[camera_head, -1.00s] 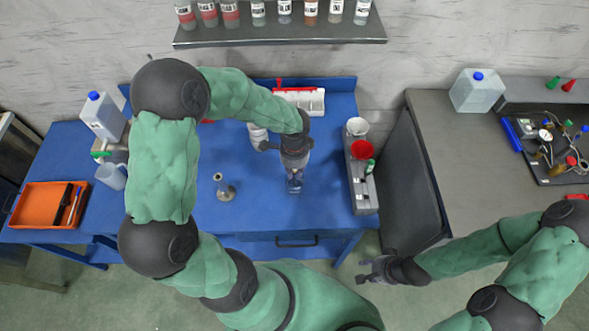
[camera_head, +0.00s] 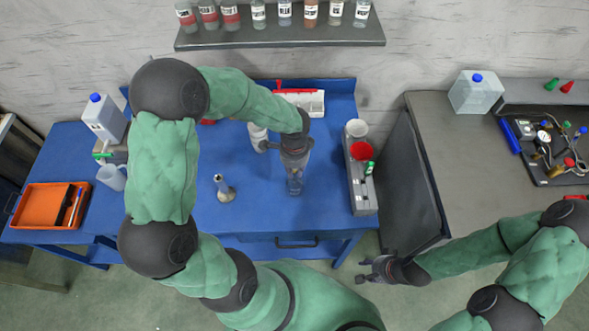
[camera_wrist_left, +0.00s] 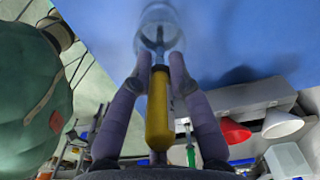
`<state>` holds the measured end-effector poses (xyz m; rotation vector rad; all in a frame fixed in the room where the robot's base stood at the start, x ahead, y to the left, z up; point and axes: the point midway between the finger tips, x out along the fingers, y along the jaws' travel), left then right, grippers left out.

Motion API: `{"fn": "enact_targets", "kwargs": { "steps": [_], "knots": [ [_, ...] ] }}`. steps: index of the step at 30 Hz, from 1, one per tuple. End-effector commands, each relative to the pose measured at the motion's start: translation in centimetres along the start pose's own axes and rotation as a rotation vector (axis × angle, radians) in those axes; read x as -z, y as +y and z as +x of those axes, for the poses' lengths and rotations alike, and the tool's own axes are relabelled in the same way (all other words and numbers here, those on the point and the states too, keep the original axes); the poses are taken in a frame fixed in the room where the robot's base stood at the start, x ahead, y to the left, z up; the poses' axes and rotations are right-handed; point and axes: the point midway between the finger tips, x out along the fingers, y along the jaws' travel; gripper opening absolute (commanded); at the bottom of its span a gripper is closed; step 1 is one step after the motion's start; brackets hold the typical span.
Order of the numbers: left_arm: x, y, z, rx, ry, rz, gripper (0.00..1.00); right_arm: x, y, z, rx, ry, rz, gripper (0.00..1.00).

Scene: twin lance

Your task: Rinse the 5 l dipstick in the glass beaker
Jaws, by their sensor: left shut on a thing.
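My left gripper (camera_wrist_left: 161,82) is shut on the 5 l dipstick, gripping its yellow handle (camera_wrist_left: 158,115) in the left wrist view. The dipstick's dark thin shaft (camera_wrist_left: 160,42) points away from the fingers into the clear glass beaker (camera_wrist_left: 163,18). Whether it touches the bottom cannot be told. In the head view, my left gripper (camera_head: 296,165) is right above the beaker (camera_head: 296,184) on the blue table and hides most of the dipstick. My right gripper (camera_head: 368,271) is open and empty, beyond the table's front edge.
A metal-necked flask (camera_head: 225,190) stands left of the beaker. A grey rack (camera_head: 363,197) with a red and a white funnel is to the right. An orange tray (camera_head: 36,205), jug (camera_head: 110,177) and canister (camera_head: 103,118) are at left. The table's front middle is clear.

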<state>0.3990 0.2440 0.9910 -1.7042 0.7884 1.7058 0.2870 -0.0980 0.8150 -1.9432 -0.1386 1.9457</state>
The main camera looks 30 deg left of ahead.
Motion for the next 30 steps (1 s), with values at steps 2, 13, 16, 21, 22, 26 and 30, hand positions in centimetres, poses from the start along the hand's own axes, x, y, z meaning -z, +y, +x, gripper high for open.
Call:
{"fn": "enact_targets", "kwargs": {
  "steps": [2, 13, 16, 21, 22, 26, 30],
  "knots": [
    [0.0, 0.0, -0.7, 0.001, 0.000, 0.000, 0.00, 0.0, -0.2, -0.5, 0.000, 0.000, 0.000, 0.40],
    [0.0, 0.0, -2.5, 0.001, 0.001, 0.000, 0.00, -0.1, -0.7, -1.9, 0.000, 0.000, 0.000, 0.40],
    [0.0, 0.0, -3.1, 0.001, 0.001, 0.000, 0.00, -0.1, -0.8, -2.3, 0.000, 0.000, 0.000, 0.40],
    [0.0, 0.0, -3.9, 0.001, 0.001, 0.000, 0.00, -0.1, -1.1, -3.0, 0.000, 0.000, 0.000, 0.40],
    [0.0, 0.0, -4.1, 0.001, 0.001, 0.000, 0.00, -0.1, -1.1, -3.1, 0.000, 0.000, 0.000, 0.40],
    [0.0, 0.0, -4.7, 0.000, 0.000, 0.000, 0.00, -0.1, -1.3, -3.5, 0.000, 0.000, 0.000, 0.40],
    [0.0, 0.0, -5.5, 0.000, 0.000, 0.000, 0.00, -0.1, -1.4, -4.1, 0.000, 0.000, 0.000, 0.40]
  ]
}}
